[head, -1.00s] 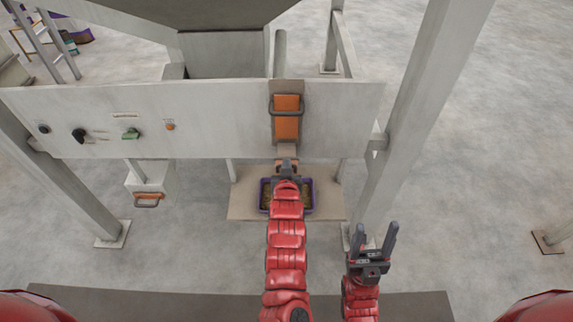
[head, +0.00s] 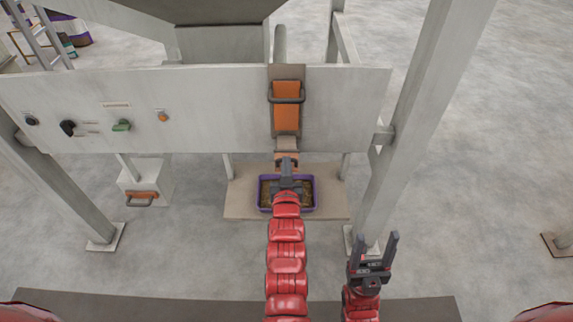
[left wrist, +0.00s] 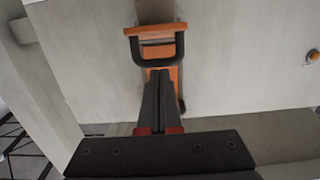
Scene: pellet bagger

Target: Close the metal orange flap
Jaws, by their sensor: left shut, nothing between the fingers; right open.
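The metal orange flap (head: 286,118) is on the front of the pale machine panel, with a dark bar handle (head: 286,99) across its upper part. A smaller orange piece (head: 280,161) shows below it, under a grey spout. My left gripper (head: 286,162) is below the flap, close to this piece; contact cannot be told. The left wrist view shows its shut, empty fingers (left wrist: 160,75) close to a dark U-shaped handle (left wrist: 138,52) on an orange part (left wrist: 155,29). My right gripper (head: 375,250) is open and empty at the lower right, away from the panel.
A purple tray (head: 264,200) with brownish contents stands under the spout. The panel (head: 215,105) carries a green switch (head: 121,125), dark knobs and an orange button (head: 163,117). A grey post (head: 425,110) stands at right.

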